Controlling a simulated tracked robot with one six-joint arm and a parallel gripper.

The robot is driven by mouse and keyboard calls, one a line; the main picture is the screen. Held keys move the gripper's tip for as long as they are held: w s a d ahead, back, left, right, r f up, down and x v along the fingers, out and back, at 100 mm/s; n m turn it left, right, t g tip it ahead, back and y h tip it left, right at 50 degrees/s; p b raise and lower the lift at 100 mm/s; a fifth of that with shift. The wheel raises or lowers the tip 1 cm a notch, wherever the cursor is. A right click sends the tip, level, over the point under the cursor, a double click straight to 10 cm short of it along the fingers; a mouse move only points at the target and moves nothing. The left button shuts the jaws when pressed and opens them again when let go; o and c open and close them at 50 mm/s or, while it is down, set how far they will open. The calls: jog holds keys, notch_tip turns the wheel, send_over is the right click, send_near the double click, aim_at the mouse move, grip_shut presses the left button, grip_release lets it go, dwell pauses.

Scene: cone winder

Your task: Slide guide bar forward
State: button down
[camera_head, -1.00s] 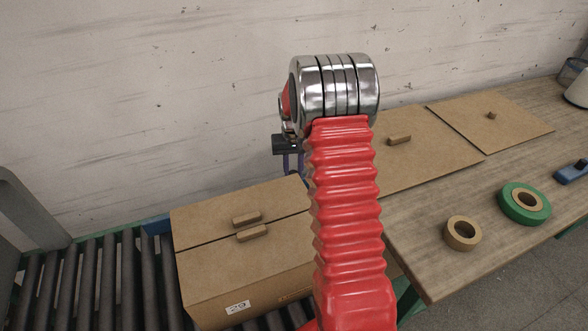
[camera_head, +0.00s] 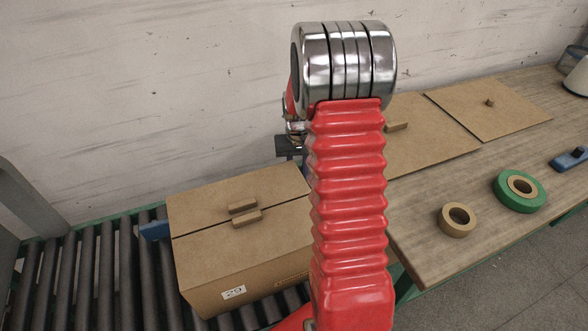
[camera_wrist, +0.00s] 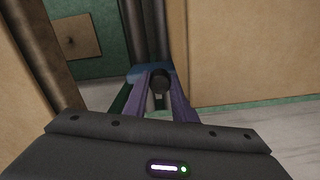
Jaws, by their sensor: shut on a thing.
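The blue guide bar (camera_head: 154,230) shows in the head view as a short piece over the rollers, at the left side of the carton; the carton hides the rest. In the wrist view a blue strip (camera_wrist: 140,71) lies just beyond my fingertips. My gripper (camera_wrist: 161,84) has its purple fingers on both sides of a dark round knob and is shut on it. The knob appears to belong to the guide bar. In the head view the fingers are hidden behind my red arm and the carton.
A closed carton (camera_head: 240,250) labelled 29 sits on the roller conveyor (camera_head: 95,270). To the right, a wooden table (camera_head: 425,240) carries flat brown panels (camera_head: 490,108), a brown tape roll (camera_head: 457,220) and a green ring (camera_head: 521,191). A wall stands behind.

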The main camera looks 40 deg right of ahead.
jog(key=shift+s+a, duration=0.15)
jog(key=shift+s, duration=0.15)
jog(key=c, duration=1.8)
grip_release()
jog(key=o, duration=0.3)
jog(key=shift+o, duration=0.2)
jog(key=shift+w+r, duration=0.1)
notch_tip(320, 180, up, 14)
jog(key=shift+f, duration=0.25)
